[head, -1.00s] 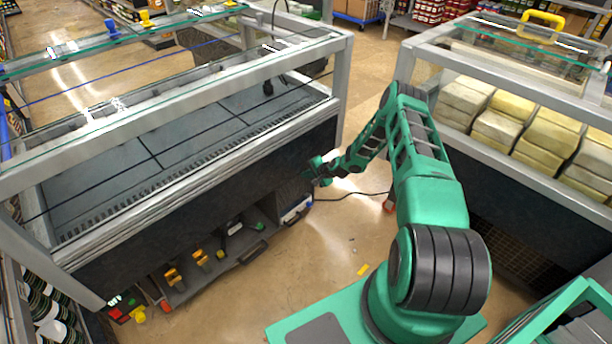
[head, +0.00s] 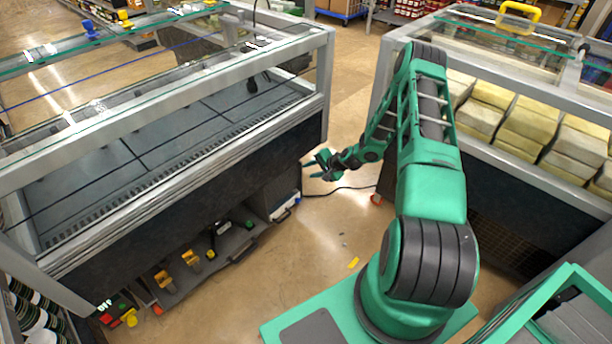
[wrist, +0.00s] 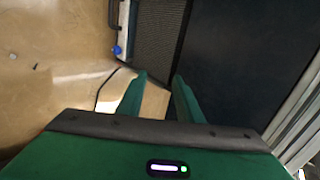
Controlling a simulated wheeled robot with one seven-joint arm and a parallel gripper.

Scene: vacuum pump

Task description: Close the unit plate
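My gripper (head: 320,166) is beside the right end of the left display case (head: 160,222), above the floor. In the wrist view my gripper (wrist: 158,80) is open, with nothing between its two green fingers. A dark panel of the case (wrist: 235,60) fills the right of the wrist view, close to the right finger. Low on the case's front, a compartment is open. A dark plate with a black handle (head: 243,252) lies out at its lower edge; I take this as the unit plate, but its hinge is not clear. A white-edged part with a blue knob (wrist: 122,40) is beside a dark grille.
Yellow-handled tools (head: 190,260) stand in the open compartment. A black cable (head: 345,188) runs over the floor near my gripper. A second case (head: 490,190) stands on the right. Small yellow and dark bits (head: 353,263) lie on the otherwise clear aisle floor.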

